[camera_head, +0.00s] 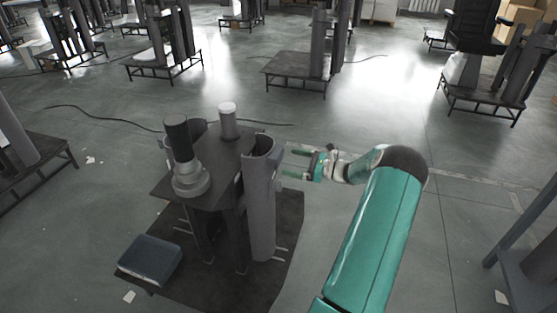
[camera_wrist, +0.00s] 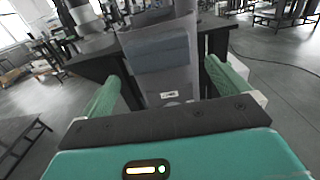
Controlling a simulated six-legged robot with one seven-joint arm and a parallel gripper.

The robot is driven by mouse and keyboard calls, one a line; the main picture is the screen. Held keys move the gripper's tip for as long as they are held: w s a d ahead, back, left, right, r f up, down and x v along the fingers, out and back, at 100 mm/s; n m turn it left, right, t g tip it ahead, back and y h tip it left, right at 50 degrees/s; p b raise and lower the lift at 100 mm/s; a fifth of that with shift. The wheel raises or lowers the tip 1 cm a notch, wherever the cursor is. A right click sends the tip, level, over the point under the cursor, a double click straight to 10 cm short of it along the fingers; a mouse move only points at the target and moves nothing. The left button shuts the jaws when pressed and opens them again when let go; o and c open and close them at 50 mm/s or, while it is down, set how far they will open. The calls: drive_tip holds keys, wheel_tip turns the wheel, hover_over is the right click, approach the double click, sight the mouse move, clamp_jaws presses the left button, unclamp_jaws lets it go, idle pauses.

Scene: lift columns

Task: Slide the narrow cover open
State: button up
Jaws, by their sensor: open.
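A lift column stand with a dark flat top (camera_head: 222,165) stands left of centre in the head view. On its right side is a tall, narrow grey cover-like casing (camera_head: 262,210), rounded and open at the top. In the wrist view this grey casing (camera_wrist: 165,38) is straight ahead, with a raised darker block (camera_wrist: 160,56) across it and a small white label below. My gripper (camera_head: 287,164) is open and empty, to the right of the casing near its upper part. In the wrist view its green fingers (camera_wrist: 162,72) flank the casing; contact cannot be told.
A dark box (camera_head: 150,260) sits on the stand's base plate (camera_head: 285,225) at front left. A black cylinder (camera_head: 178,140) and a light-topped post (camera_head: 228,120) rise from the top. Similar stands (camera_head: 297,68) fill the background. Floor right of the stand is clear around my arm.

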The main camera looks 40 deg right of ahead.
sight(281, 160)
drive_tip(key=x, duration=0.6)
drive_tip(key=c, duration=1.3)
drive_tip(key=v, duration=0.7)
drive_tip(key=shift+s, duration=0.1)
drive_tip(key=o, duration=1.3)
